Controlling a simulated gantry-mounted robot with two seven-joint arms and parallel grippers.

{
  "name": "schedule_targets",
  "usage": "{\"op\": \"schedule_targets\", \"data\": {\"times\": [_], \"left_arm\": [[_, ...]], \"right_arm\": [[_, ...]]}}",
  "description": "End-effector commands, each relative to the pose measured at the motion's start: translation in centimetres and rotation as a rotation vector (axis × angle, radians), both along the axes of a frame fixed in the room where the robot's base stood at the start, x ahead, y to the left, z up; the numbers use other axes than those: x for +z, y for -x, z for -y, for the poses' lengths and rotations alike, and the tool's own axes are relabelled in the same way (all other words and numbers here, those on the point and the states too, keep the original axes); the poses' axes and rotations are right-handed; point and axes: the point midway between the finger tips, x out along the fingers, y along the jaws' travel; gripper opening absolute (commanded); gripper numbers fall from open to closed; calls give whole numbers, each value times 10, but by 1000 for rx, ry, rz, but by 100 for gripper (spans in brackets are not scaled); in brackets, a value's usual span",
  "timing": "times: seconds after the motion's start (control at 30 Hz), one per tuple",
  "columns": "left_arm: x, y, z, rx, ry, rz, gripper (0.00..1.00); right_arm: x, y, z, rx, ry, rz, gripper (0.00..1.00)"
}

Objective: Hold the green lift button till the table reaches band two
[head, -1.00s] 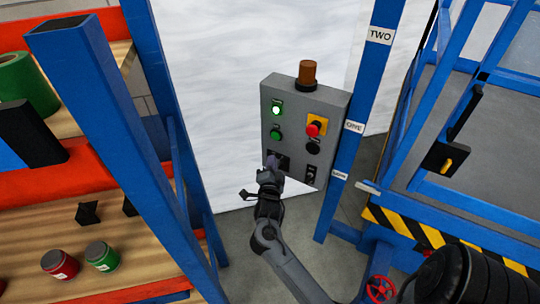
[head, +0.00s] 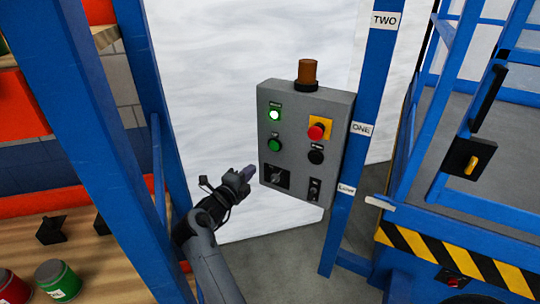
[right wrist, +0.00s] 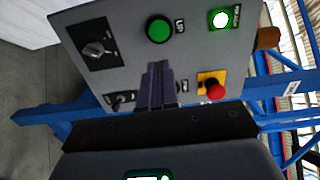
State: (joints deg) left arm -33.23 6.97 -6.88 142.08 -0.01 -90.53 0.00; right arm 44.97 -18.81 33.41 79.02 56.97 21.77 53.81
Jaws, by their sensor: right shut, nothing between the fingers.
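The grey control box (head: 330,105) carries a green UP button (head: 274,145), unlit, below a lit green lamp (head: 274,115). In the right wrist view the green button (right wrist: 158,29) sits beyond the fingertips. My right gripper (head: 246,173) is shut and empty, left of the box's lower left, below the button and apart from it. Its fingers also show in the right wrist view (right wrist: 158,85). The lift table's striped edge (head: 460,262) is at the right; its pale pointer (head: 380,202) is near the LOW label (head: 346,190). My left gripper is out of view.
The blue post has labels ONE (head: 361,129) and TWO (head: 384,20) above LOW. The box also has a red stop button (head: 316,131), a black button (head: 316,157), a rotary switch (head: 275,175) and a key switch (head: 314,189). Shelving with jars stands at the left.

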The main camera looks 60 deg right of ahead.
Motion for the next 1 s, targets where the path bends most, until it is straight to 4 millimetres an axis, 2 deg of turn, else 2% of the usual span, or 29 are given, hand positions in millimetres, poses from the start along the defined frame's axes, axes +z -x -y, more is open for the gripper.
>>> {"op": "schedule_targets", "data": {"times": [0.33,0.47,0.67,1.0], "left_arm": [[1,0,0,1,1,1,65],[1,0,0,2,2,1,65],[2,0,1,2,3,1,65],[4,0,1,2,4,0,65]], "right_arm": [[0,0,1,0,0,-1,0],[0,0,8,-1,1,-1,0],[1,-2,34,-1,3,-1,0],[0,-7,97,-1,2,-2,0]]}}
